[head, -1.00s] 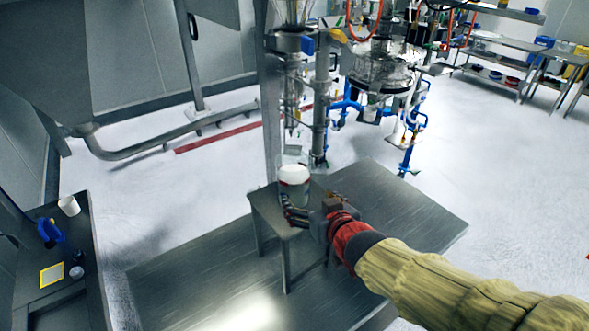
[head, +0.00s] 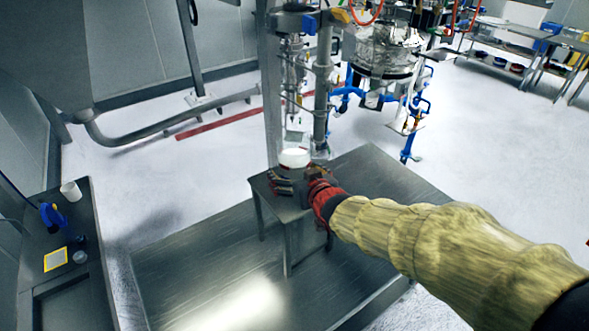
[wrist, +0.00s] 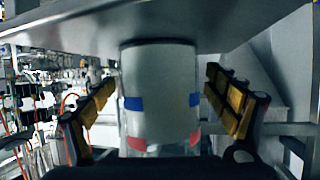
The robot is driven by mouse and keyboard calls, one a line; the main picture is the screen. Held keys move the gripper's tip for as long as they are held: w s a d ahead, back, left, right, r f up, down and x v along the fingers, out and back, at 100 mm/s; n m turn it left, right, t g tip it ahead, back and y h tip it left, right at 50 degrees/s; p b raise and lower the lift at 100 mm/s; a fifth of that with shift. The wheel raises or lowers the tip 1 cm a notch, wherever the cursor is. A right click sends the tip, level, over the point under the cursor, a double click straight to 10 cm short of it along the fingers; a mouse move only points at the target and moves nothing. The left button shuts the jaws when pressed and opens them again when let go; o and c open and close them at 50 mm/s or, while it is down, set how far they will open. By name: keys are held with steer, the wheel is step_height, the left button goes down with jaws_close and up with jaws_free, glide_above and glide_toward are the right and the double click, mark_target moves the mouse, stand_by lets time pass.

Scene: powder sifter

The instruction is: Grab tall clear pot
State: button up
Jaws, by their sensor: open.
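The clear pot (head: 294,158), with white contents, stands on the small steel stand (head: 290,213) in the head view. My gripper (head: 288,179) is at the near side of the pot and hides its lower part. In the wrist view, which looks upside down, the pot (wrist: 160,85) is between the two open fingers of my gripper (wrist: 163,105). It carries blue and red marks. Gaps show between the pot and both fingers, so it is not gripped. The stand's top (wrist: 230,22) shows along the upper edge of the wrist view.
A steel column with sifter parts (head: 320,90) rises just behind the stand. A wide steel platform (head: 180,290) lies below. At left, a dark counter (head: 75,290) holds a white cup (head: 70,192), a blue item (head: 52,216) and a yellow-edged square (head: 56,259).

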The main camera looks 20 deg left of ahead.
steer(key=shift+c, duration=0.7)
steer(key=c, duration=1.4)
steer(key=shift+r, duration=0.15)
steer(key=shift+c, duration=1.2)
